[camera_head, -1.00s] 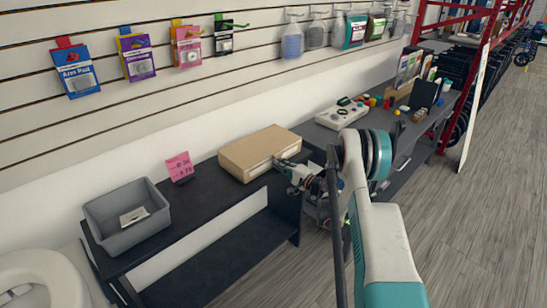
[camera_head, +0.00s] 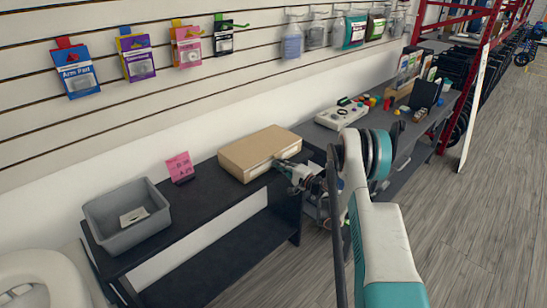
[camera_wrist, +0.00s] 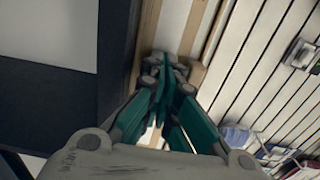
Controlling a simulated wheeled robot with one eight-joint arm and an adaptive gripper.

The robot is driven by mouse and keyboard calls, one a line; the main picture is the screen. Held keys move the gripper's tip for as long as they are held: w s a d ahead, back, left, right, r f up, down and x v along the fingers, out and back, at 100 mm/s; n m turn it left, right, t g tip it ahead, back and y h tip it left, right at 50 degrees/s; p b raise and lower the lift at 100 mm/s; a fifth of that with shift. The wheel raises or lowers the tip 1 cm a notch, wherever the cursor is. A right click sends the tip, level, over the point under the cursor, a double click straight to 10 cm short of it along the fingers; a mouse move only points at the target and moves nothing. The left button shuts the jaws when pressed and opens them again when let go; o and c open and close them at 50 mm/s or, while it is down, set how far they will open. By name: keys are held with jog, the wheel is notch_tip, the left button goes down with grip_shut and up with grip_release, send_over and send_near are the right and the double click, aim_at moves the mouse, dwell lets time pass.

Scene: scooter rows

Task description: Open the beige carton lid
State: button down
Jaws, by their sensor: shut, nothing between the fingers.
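The beige carton (camera_head: 252,147) sits on the dark shelf against the wall, its lid flat and closed. A pale strip shows along its front face. My gripper (camera_head: 278,163) is at the right part of that front face, with its fingers shut and empty. In the wrist view my gripper (camera_wrist: 166,72) shows teal fingers close together in front of the carton's tan and white front (camera_wrist: 208,58). I cannot tell whether the fingertips touch the carton or lie just below the lid's edge.
The dark shelf (camera_head: 205,205) also holds a grey bin (camera_head: 105,235) and a pink sign (camera_head: 180,167) left of the carton. To the right, a grey table bears a white control box (camera_head: 342,114) and small coloured items. Hanging packets line the slatted wall above.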

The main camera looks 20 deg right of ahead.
aim_at(280, 148)
jog(key=shift+r+p, duration=0.4)
jog(key=shift+r, duration=0.8)
jog(key=shift+w+a+r+p, duration=0.15)
jog(key=shift+r+p, duration=0.7)
jog(key=shift+r, duration=1.7)
jog(key=shift+w+a+r+p, duration=0.15)
jog(key=shift+r+p, duration=0.15)
jog(key=shift+r, duration=0.5)
jog(key=shift+w+d+r+p, duration=0.1)
jog(key=shift+w+r+p, duration=0.15)
jog(key=shift+r, duration=0.5)
jog(key=shift+w+a+r+p, duration=0.1)
jog(key=shift+r+p, duration=0.25)
jog(key=shift+r, duration=0.45)
jog(key=w+r, duration=0.1)
jog(key=w+a+r+p, duration=0.1)
jog(key=w+r, duration=0.1)
jog(key=shift+w+r, duration=0.15)
jog(key=shift+r, duration=0.1)
jog(key=shift+w+a, duration=0.1)
